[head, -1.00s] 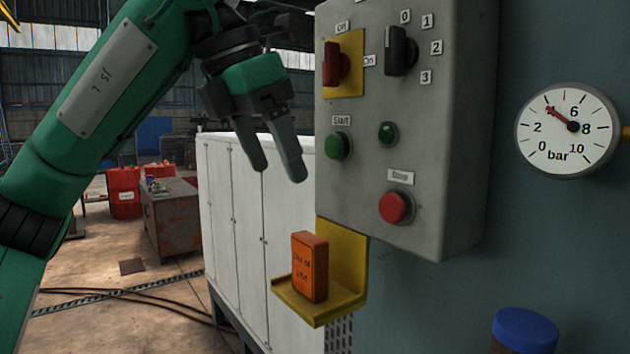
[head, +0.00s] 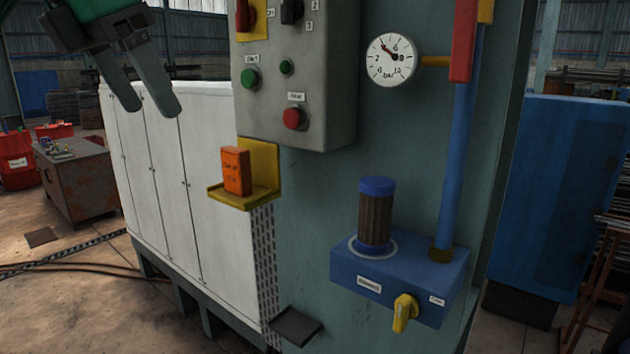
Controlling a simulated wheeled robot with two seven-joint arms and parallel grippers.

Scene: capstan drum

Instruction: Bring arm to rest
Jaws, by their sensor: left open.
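My left gripper (head: 150,98) is at the upper left of the head view, with its two dark grey fingers pointing down and spread apart. It is open and empty, in front of the white cabinets and to the left of the grey control box (head: 330,110). It touches nothing that I can see. Most of my left arm is outside the picture; only a green and dark part shows at the top left. My right gripper is not in view.
An orange box (head: 236,172) stands on a yellow bracket (head: 262,165) below the control box. A pressure gauge (head: 391,60), a blue pipe (head: 462,130) and a blue block (head: 400,275) with a yellow tap (head: 404,312) are further right. White cabinets (head: 150,170) stand behind the gripper.

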